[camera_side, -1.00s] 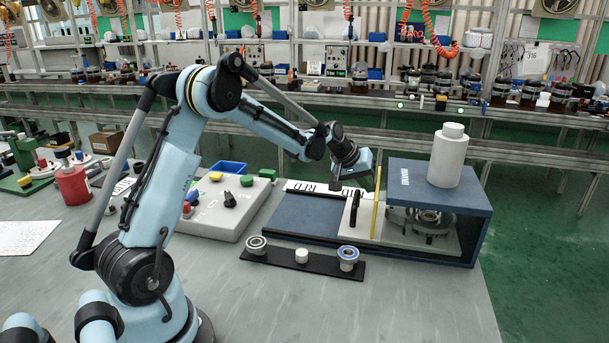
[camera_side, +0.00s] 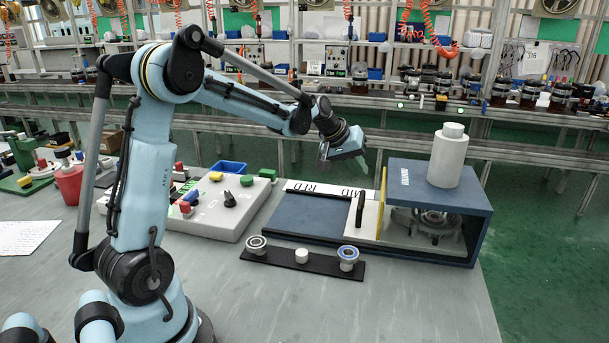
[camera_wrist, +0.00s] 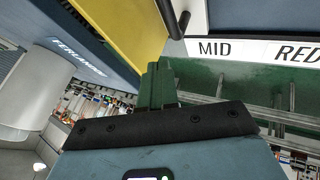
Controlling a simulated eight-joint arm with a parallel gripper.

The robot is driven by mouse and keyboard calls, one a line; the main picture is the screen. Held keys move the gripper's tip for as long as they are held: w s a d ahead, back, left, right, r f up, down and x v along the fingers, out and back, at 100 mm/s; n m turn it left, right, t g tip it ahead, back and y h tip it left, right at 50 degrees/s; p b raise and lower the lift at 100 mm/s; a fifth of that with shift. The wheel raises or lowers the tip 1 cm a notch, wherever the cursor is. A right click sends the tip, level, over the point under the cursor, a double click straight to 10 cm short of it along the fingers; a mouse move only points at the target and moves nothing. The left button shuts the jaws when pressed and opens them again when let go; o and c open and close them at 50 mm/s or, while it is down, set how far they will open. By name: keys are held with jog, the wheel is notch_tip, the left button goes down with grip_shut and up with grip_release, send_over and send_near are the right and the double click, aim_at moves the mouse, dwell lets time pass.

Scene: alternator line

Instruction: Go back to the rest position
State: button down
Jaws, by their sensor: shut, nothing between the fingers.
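My gripper (camera_side: 363,167) is raised in the air over the back of the bench, behind the blue fixture base (camera_side: 300,219). It is clear of everything around it. In the wrist view its fingers (camera_wrist: 160,68) are together with nothing between them. The blue housing (camera_side: 437,172) with a white cylinder (camera_side: 450,156) on top stands to the right of my gripper. A metal part (camera_side: 432,222) sits inside the housing. A pale sliding plate with a black handle (camera_side: 361,206) and a yellow edge (camera_side: 382,200) stands at its opening.
A black strip (camera_side: 320,264) in front carries two bearings and a white cap. A grey control box (camera_side: 214,207) with coloured buttons and a blue bin (camera_side: 228,168) are left of the fixture. A red canister (camera_side: 68,184) stands far left. The front of the bench is clear.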

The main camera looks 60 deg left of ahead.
jog(key=s+d+r+m, duration=0.4)
jog(key=s+d, duration=0.6)
jog(key=s+d+f+m, duration=0.3)
jog(key=s+d, duration=0.3)
jog(key=s, duration=0.5)
jog(key=shift+s+f+m+y, duration=0.15)
jog(key=shift+s+m+y, duration=0.1)
jog(key=shift+m+y, duration=0.15)
